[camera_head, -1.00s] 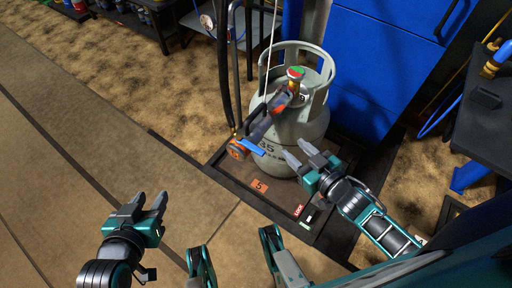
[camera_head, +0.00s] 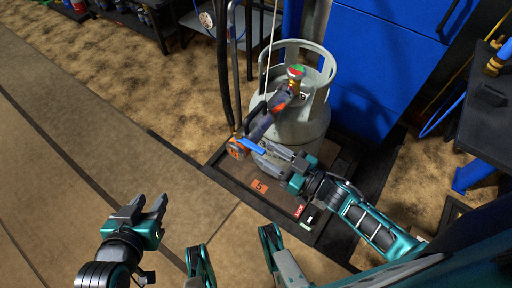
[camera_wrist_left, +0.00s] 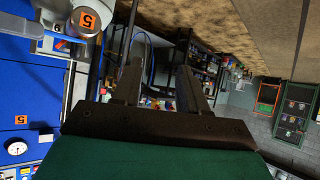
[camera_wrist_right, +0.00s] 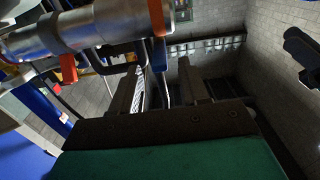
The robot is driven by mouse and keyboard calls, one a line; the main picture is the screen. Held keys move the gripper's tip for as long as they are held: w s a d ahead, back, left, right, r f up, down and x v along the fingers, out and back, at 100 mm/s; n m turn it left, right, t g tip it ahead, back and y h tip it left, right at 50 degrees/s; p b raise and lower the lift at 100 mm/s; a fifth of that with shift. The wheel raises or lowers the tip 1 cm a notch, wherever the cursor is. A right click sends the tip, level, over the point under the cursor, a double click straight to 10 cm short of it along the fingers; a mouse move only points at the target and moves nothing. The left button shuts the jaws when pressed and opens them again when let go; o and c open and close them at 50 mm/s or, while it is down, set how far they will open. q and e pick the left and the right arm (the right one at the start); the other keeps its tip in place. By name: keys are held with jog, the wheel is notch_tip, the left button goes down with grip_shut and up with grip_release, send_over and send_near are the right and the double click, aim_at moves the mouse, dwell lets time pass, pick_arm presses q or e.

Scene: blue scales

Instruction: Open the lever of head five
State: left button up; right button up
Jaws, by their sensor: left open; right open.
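The filling head (camera_head: 264,122), grey and orange, sits on the valve of a pale grey gas cylinder (camera_head: 303,128). Its blue lever (camera_head: 248,146) points down and to the right near the orange lower end. An orange tag with a 5 (camera_head: 260,185) lies on the scale platform (camera_head: 235,177). My right gripper (camera_head: 270,155) is open, its fingertips close by the blue lever; contact cannot be told. In the right wrist view the silver and orange head (camera_wrist_right: 70,35) crosses the upper left, just beyond the fingers. My left gripper (camera_head: 150,205) is open and empty, low over the floor.
A dark hose (camera_head: 223,70) and a post stand left of the cylinder. A blue cabinet (camera_head: 380,70) stands behind it. A dark bench (camera_head: 485,120) is at the right. The floor at the left is clear.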

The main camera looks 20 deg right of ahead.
aim_at(256, 147)
jog(key=shift+b+x, duration=0.35)
jog(key=shift+x, duration=2)
grip_shut()
